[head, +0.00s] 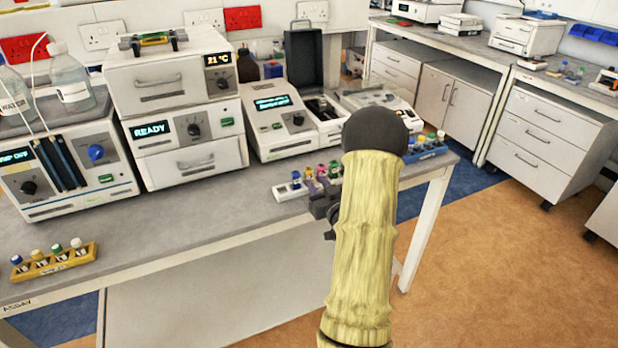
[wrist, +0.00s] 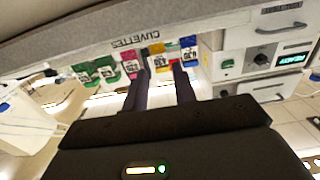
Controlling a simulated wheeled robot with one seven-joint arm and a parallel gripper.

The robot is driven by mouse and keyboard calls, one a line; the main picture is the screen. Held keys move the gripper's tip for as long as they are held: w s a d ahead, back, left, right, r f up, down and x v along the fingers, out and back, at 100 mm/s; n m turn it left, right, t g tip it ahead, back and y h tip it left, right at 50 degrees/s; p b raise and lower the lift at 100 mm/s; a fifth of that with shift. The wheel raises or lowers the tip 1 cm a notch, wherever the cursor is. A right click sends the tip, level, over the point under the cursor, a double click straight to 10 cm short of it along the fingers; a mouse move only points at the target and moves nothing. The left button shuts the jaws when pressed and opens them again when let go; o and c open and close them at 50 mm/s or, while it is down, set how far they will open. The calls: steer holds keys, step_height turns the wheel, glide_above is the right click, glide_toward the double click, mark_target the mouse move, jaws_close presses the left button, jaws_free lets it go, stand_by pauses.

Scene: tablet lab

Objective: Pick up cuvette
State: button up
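A pale rack (head: 285,193) of capped cuvettes stands near the bench's front edge in the head view, with blue, pink, yellow and other caps. In the wrist view, which is upside down, its front carries the label "CUVETTES" (wrist: 142,38). My gripper (wrist: 159,70) is open, its two dark fingers apart and pointing at the row. I cannot tell whether the fingers touch any. In the head view my arm partly covers the rack.
A READY instrument stack (head: 190,130) and a smaller instrument (head: 280,118) stand behind on the bench. A blue rack (head: 428,150) of vials is at the right end, a yellow rack (head: 55,262) at front left. The bench (head: 180,225) between is clear.

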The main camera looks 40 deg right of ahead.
mark_target(311, 175)
steer(key=x, duration=0.4)
steer(key=shift+a+p, duration=0.1)
steer(key=shift+p, duration=0.2)
steer(key=shift+s, duration=0.15)
jaws_close()
step_height(311, 175, up, 10)
stand_by(0.5)
stand_by(0.7)
